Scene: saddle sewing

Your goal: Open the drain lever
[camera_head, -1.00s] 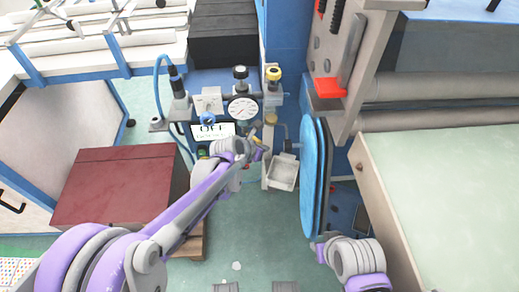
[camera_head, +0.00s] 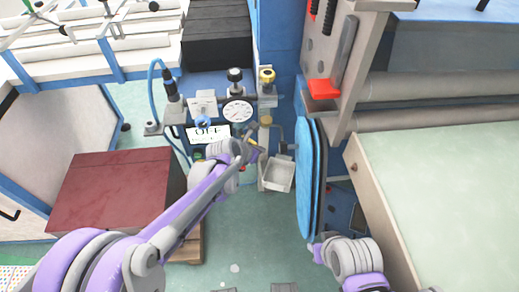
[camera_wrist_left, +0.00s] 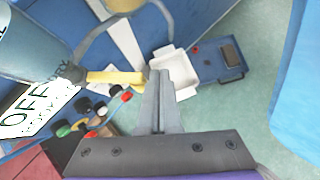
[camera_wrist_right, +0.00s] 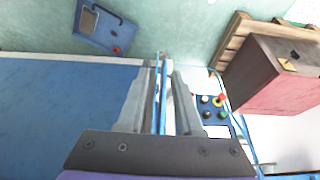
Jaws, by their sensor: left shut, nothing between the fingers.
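A yellow lever (camera_wrist_left: 117,77) sits at the end of a pipe below a grey cylindrical filter bowl in the left wrist view. In the head view the lever (camera_head: 253,142) shows small beside my left gripper (camera_head: 254,153). My left gripper (camera_wrist_left: 160,88) is shut and empty, with its fingertips right beside the lever's free end; I cannot tell whether they touch. My right gripper (camera_head: 317,249) is at the lower end of the blue pad (camera_head: 308,190), away from the lever. Its fingers (camera_wrist_right: 162,85) stand apart, with a thin blue strip showing between them.
A pressure gauge (camera_head: 238,111) and an OFF display (camera_head: 208,133) are on the panel behind the left gripper. A white tray (camera_head: 277,175) lies below the lever pipe. A red box (camera_head: 112,190) stands left. A pale table (camera_head: 450,190) is at right.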

